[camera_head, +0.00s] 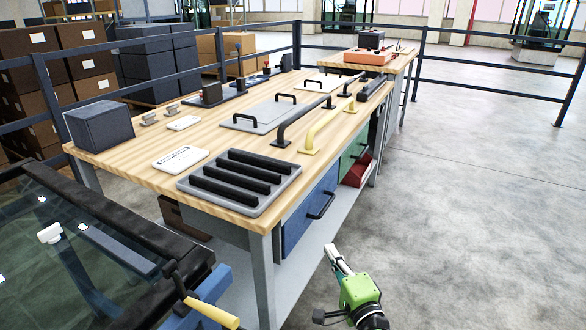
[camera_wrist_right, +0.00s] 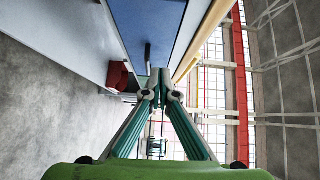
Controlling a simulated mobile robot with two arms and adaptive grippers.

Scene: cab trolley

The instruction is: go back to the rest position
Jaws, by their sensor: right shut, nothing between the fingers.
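My right gripper (camera_head: 333,252) is at the lower middle of the head view, off the front right corner of the workbench (camera_head: 140,165) and below its top. Its green body is at the bottom and its fingers point up and away. In the right wrist view the fingers (camera_wrist_right: 160,75) meet at the tips. They are shut with nothing between them. The blue drawer (camera_head: 310,212) of the bench is close beyond the gripper; its blue front also shows in the wrist view (camera_wrist_right: 158,28). My left gripper does not show.
The bench carries a grey slotted tray (camera_head: 284,182), a yellow handle (camera_head: 328,126), a dark box (camera_head: 99,126) and other parts. A dark trolley-like frame (camera_head: 60,290) with a yellow grip (camera_head: 212,313) stands lower left. Open concrete floor (camera_head: 480,200) lies to the right, bounded by railings (camera_head: 480,91).

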